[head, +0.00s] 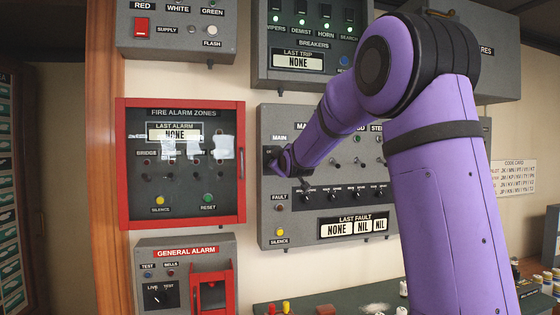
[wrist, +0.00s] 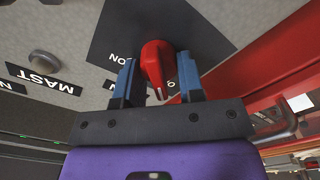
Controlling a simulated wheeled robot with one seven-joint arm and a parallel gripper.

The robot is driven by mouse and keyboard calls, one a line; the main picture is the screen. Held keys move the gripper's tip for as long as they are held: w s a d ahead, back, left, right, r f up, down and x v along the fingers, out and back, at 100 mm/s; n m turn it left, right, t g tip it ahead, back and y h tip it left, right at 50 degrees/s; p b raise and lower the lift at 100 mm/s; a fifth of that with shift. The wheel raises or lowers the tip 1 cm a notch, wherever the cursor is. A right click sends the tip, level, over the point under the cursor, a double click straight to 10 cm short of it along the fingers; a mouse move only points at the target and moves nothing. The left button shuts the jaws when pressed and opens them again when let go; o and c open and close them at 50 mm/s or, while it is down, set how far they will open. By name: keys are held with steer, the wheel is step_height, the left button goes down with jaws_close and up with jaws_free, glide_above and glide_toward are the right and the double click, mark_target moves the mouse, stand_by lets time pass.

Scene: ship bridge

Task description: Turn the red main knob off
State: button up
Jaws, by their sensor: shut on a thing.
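The red main knob (wrist: 156,62) is on a dark plate (wrist: 105,40) in the wrist view, between the two blue fingers of my gripper (wrist: 158,82). My gripper is shut on it. The knob's white mark is at its lower end, close to a partly hidden label by the right finger. The ON label shows upside down to the left of the knob. In the head view my gripper (head: 274,159) is at the left edge of the grey panel (head: 285,226), just under the MAIN label, and it hides the knob.
The red-framed fire alarm box (head: 122,165) is close to the left of my gripper. The breakers box (head: 262,72) is above. Below are the general alarm box (head: 142,257) and a dark counter (head: 340,303) with small items. Small switches line the grey panel to the right.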

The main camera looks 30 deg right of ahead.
steer(key=shift+f, duration=0.1)
steer(key=o, duration=0.8)
steer(key=shift+o, duration=0.2)
steer(key=v, duration=1.1)
steer(key=shift+w, duration=0.1)
